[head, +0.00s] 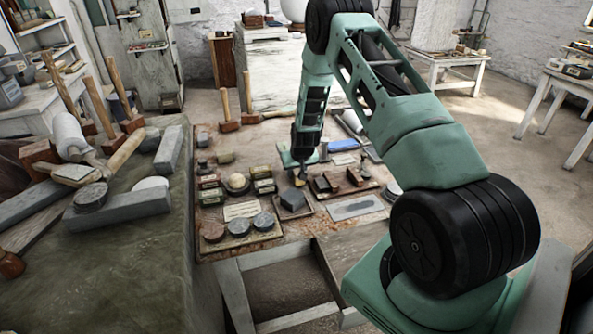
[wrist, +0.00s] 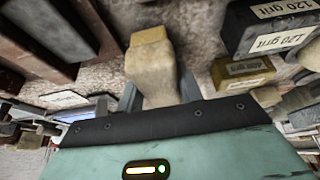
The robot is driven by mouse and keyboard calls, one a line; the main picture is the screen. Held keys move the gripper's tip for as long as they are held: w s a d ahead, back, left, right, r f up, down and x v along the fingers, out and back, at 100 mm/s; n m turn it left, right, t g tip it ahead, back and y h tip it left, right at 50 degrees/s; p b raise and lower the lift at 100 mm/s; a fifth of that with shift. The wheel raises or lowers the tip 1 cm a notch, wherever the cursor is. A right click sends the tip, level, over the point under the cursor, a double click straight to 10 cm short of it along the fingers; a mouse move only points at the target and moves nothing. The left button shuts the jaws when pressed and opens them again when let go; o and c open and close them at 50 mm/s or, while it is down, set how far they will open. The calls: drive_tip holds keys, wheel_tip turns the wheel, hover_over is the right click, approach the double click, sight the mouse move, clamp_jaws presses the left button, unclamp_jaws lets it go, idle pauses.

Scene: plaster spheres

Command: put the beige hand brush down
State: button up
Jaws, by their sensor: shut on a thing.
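The beige hand brush (wrist: 150,62) shows in the wrist view as a pale, blocky piece between my two fingers. Its lower part is hidden behind the dark edge of my gripper (wrist: 158,90). My gripper is shut on it. In the head view my gripper (head: 299,170) points down at the cluttered worktable (head: 215,150), with a small beige bit of the brush (head: 299,181) at its tip. I cannot tell whether the brush touches the tabletop.
A dark grey block (head: 293,201) and a tray with dark brown blocks (head: 372,186) are close by. Labelled grit blocks (wrist: 275,30) lie to the right in the wrist view. A blue block (head: 343,145) is behind. Mallets (head: 228,125) stand at the back left. Free tabletop is scarce.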

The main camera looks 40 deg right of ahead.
drive_tip(key=shift+f, duration=0.45)
drive_tip(key=shift+f, duration=0.1)
drive_tip(key=shift+f, duration=0.15)
drive_tip(key=o, duration=1)
drive_tip(key=shift+c, duration=0.2)
drive_tip(key=shift+r, duration=0.2)
